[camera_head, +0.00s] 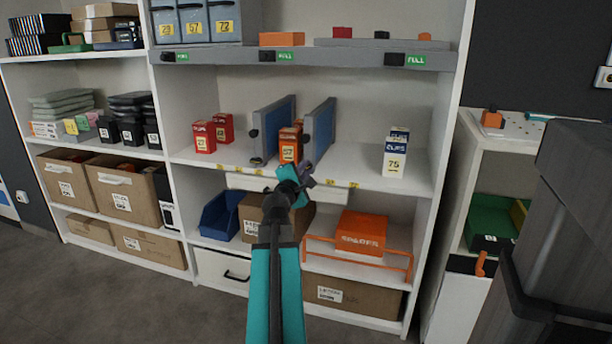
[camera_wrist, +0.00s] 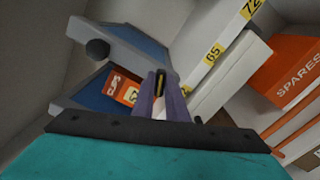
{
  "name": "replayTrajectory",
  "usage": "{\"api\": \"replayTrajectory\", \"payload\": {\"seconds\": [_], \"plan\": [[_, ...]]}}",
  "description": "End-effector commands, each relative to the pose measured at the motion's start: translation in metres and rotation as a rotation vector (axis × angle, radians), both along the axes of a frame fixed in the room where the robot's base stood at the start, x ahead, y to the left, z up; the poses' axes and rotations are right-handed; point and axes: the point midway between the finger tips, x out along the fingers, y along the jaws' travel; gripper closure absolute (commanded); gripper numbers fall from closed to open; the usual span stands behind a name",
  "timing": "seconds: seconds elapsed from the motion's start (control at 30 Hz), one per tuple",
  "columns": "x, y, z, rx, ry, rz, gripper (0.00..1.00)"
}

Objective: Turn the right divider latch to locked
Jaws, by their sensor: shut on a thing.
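The right divider (camera_head: 321,128) is a blue panel with a grey front edge, upright on the middle shelf. In the wrist view it (camera_wrist: 110,40) shows a round black knob (camera_wrist: 97,49) on its front edge. My gripper (camera_head: 303,174) is at the foot of its front edge. In the wrist view my purple fingers (camera_wrist: 161,98) are closed around a small dark piece with a yellow mark (camera_wrist: 160,80), the right divider latch. The fingers hide most of it, so I cannot tell its position. The left divider (camera_head: 280,125) has a black latch (camera_head: 257,162) low on its front edge.
An orange carton (camera_head: 290,146) stands between the dividers, close to my gripper. Red cartons (camera_head: 204,137) stand left, and a white clips carton (camera_head: 395,160) right. Below are a blue bin (camera_head: 219,215) and an orange spares box (camera_head: 361,232). The shelf between right divider and clips carton is clear.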

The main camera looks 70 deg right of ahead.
Motion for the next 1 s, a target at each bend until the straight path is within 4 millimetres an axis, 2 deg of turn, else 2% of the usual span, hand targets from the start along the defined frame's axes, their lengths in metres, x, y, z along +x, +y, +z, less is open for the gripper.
{"api": "replayTrajectory", "payload": {"seconds": [0.03,0.2,0.5,1.0], "plan": [[-0.0002,0.0009,-0.0051,0.002,-0.043,-0.001,1.00],[-0.0002,0.0009,-0.0053,0.011,-0.193,0.000,1.00],[-0.0003,0.0011,-0.0048,0.022,-0.371,-0.002,1.00],[0.0000,0.0015,-0.0038,0.027,-0.429,-0.003,1.00]]}}
